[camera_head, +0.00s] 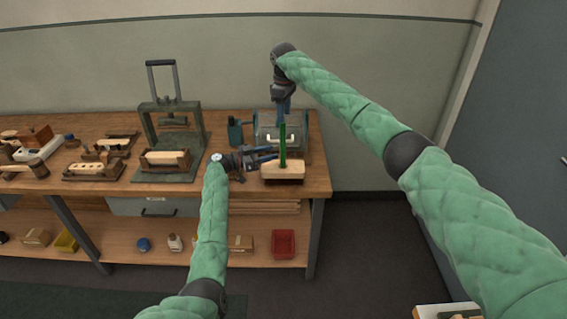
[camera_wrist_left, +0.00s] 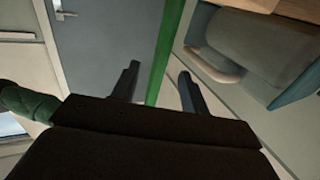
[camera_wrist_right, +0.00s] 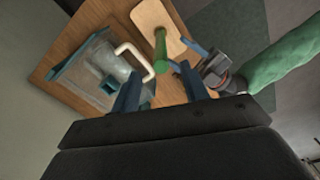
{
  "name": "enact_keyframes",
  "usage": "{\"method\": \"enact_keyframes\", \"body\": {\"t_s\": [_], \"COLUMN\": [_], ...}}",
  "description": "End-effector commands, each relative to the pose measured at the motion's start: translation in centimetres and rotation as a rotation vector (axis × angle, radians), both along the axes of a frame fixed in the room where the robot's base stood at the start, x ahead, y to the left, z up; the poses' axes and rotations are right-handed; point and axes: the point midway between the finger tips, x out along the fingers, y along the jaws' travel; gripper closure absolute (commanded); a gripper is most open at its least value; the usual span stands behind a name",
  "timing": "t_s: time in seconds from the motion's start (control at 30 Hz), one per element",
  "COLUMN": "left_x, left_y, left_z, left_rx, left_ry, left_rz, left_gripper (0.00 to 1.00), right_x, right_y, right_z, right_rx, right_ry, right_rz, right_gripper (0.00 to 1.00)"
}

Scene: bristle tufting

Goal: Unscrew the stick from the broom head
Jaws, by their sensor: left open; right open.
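The broom head (camera_head: 283,172) is a pale wooden block with dark bristles below, at the right end of the bench. The green stick (camera_head: 282,142) stands upright in it. My left gripper (camera_head: 276,155) is open beside the lower stick; in the left wrist view the stick (camera_wrist_left: 165,50) passes between its fingers, apart from both. My right gripper (camera_head: 284,108) is open and points down above the stick. In the right wrist view the stick's top (camera_wrist_right: 184,68) shows beyond and between the fingertips, with the broom head (camera_wrist_right: 160,22) below it.
A box with a pale handle (camera_head: 268,135) stands right behind the stick. A dark press frame (camera_head: 170,135) and several wooden blocks in fixtures lie farther left on the bench (camera_head: 235,193). The bench's right edge is close to the broom head.

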Motion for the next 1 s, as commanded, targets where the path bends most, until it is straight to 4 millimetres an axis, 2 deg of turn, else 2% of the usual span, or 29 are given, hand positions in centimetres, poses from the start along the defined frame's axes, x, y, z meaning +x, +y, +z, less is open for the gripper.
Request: {"method": "enact_keyframes", "body": {"t_s": [0.2,0.4,0.6,0.83,0.87,1.0], "left_x": [1.2,2.1,2.3,2.4,2.4,2.4], "left_y": [-3.0,-4.9,-5.7,-5.7,-5.7,-5.7], "left_z": [0.1,0.1,0.0,0.0,0.0,0.0], "left_rx": [-0.001,-0.001,0.0,0.0,0.0,0.0], "left_ry": [0.003,0.002,0.003,0.002,0.002,0.002], "left_rz": [-0.001,0.0,0.0,0.0,0.0,0.0], "left_gripper": [0.55,0.55,0.55,0.55,0.59,0.87], "right_x": [0.0,0.0,0.0,0.0,0.0,0.0], "right_y": [0.0,0.0,0.0,0.0,0.0,0.0], "right_z": [0.0,0.0,0.0,0.0,0.0,0.0], "right_rx": [0.0,0.0,0.0,0.0,0.0,0.0], "right_ry": [0.0,0.0,0.0,0.0,0.0,0.0], "right_rz": [0.0,-0.001,-0.001,-0.001,-0.001,-0.001], "right_gripper": [0.55,0.55,0.55,0.55,0.55,0.55]}}
